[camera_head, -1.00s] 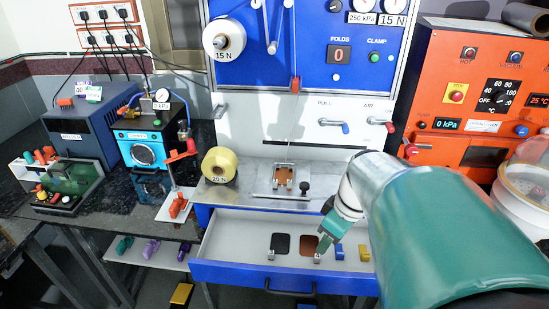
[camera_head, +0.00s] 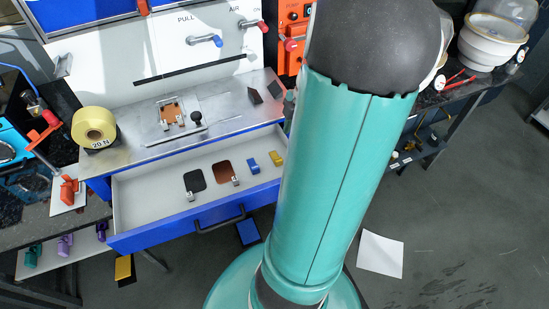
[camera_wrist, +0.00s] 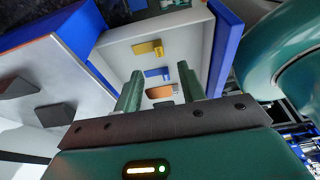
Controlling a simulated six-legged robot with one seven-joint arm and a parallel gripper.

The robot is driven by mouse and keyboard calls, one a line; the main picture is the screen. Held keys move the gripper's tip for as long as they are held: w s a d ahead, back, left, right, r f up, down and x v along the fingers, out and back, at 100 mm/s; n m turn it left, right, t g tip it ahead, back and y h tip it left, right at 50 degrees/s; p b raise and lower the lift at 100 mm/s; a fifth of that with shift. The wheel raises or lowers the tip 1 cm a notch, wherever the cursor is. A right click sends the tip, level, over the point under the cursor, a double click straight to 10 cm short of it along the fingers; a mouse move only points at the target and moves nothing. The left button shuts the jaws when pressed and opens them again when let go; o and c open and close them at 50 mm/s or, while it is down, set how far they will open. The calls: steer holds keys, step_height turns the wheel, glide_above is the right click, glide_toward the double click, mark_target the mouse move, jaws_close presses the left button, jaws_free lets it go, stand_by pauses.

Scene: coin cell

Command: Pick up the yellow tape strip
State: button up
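The yellow tape strip (camera_head: 276,158) is a small piece lying at the right end of the open drawer (camera_head: 150,222). In the wrist view the strip (camera_wrist: 147,48) lies beyond my fingertips, past a blue strip (camera_wrist: 157,73). My gripper (camera_wrist: 160,72) is open, with two green fingers apart and nothing between them that it grips. It points into the drawer and stands apart from the strip. In the head view my arm hides most of the gripper.
The blue strip, a brown piece (camera_head: 223,173) and a black piece (camera_head: 194,181) lie left of the yellow strip. The drawer's walls surround them. A metal plate (camera_head: 225,122) with two dark blocks is behind the drawer. A yellow roll (camera_head: 93,125) stands at its left.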

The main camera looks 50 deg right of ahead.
glide_above(279, 159)
steer(key=s+d, duration=0.2)
steer(key=f, duration=0.4)
steer(key=shift+w+f, duration=0.25)
steer(key=shift+w+a+f, duration=0.25)
steer(key=shift+f, duration=0.25)
steer(key=shift+x, duration=2.35)
steer(key=shift+w, duration=0.15)
jaws_close()
